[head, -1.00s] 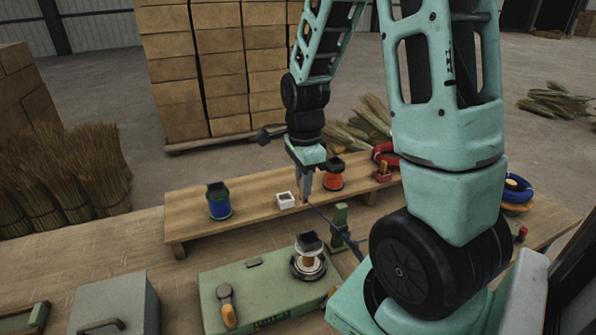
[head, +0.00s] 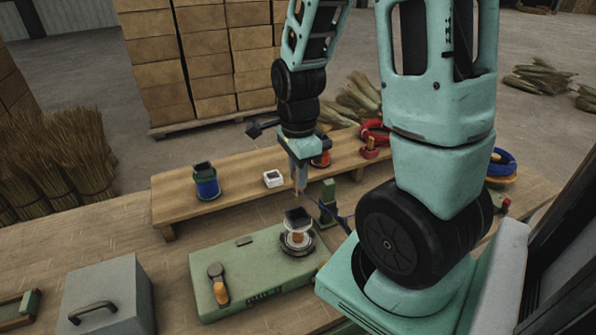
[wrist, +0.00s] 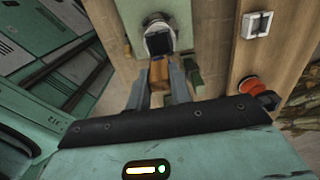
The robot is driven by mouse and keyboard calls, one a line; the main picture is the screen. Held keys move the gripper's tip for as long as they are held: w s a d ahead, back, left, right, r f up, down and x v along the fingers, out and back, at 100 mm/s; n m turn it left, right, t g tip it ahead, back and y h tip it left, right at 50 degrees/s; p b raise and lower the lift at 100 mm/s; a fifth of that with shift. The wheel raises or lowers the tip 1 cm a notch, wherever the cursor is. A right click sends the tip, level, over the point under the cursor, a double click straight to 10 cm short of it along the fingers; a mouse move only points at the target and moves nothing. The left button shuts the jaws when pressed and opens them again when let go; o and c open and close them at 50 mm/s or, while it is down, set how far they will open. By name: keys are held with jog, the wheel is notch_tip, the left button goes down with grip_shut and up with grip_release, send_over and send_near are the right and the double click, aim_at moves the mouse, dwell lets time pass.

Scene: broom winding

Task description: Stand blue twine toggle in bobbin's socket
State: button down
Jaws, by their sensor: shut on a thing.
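My gripper (head: 299,186) is shut on a small orange-brown wooden piece, which I take to be the toggle (wrist: 158,74). It shows between the two fingers in the wrist view, and its lower end is hard to make out. The bobbin (head: 297,237) stands upright on the green winder base (head: 240,262), with a dark square top. In the wrist view the bobbin (wrist: 158,38) lies just beyond the toggle, apart from it. The socket's opening cannot be made out.
A raised wooden shelf (head: 235,187) behind carries a blue spool (head: 206,182), a white square box (head: 273,178) and an orange spool (head: 322,159). A green post (head: 328,203) stands right of the bobbin. An orange-handled crank (head: 220,290) is on the base's left.

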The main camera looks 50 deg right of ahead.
aim_at(298, 193)
jog(key=shift+f+b, duration=1.3)
jog(key=shift+f, duration=0.8)
jog(key=shift+f+b, duration=0.35)
jog(key=shift+f, duration=0.3)
jog(key=shift+f, duration=0.15)
jog(key=shift+f+b, duration=0.85)
jog(key=shift+f, duration=0.6)
jog(key=c, duration=1.2)
grip_release()
